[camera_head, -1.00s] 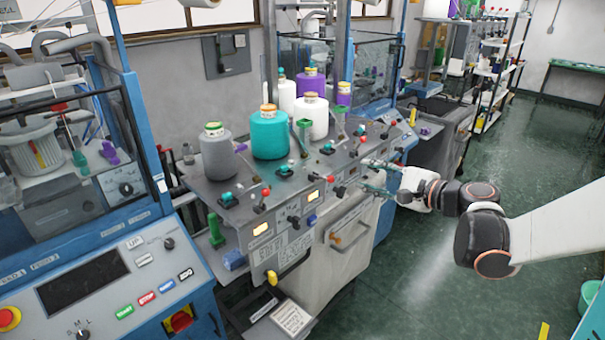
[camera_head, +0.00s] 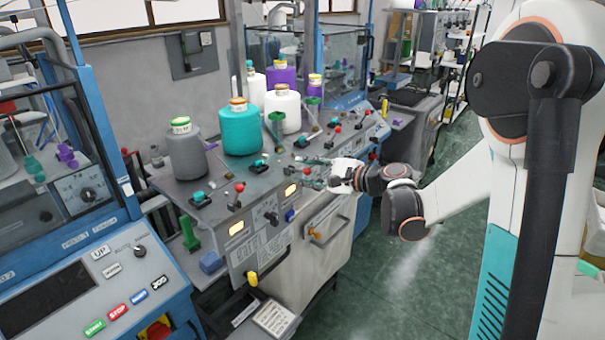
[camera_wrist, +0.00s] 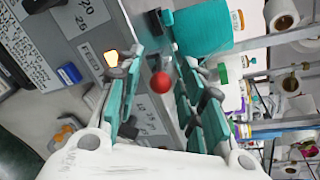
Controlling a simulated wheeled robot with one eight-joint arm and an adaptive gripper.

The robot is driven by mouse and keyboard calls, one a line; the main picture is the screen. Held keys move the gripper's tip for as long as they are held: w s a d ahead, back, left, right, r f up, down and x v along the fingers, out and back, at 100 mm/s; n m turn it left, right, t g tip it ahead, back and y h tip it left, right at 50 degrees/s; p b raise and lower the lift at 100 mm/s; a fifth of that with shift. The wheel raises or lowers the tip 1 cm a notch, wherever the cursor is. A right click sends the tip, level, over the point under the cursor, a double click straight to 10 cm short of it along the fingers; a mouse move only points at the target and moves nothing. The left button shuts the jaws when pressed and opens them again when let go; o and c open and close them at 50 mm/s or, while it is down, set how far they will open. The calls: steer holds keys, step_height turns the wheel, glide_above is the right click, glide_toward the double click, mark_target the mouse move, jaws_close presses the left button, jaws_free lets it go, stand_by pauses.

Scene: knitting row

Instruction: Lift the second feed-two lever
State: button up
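The grey machine panel (camera_head: 262,200) carries several levers with red ball knobs, one at the near left (camera_head: 239,187) and one farther back (camera_head: 338,128). My gripper (camera_head: 318,172) is over the panel's front edge, right of the lit displays. In the wrist view my gripper (camera_wrist: 160,72) is open, with teal-padded fingers apart. A red ball knob (camera_wrist: 160,82) shows in the gap between the fingers; I cannot tell whether they touch it. The lever's stem is mostly hidden.
Several yarn cones stand behind the panel, among them a teal one (camera_head: 240,130) and a grey one (camera_head: 186,150). A control console (camera_head: 85,285) with coloured buttons stands at the left. Green floor (camera_head: 385,285) is clear in front of the machine.

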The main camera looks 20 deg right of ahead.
steer(key=shift+x, duration=0.85)
steer(key=shift+c, duration=0.2)
jaws_close()
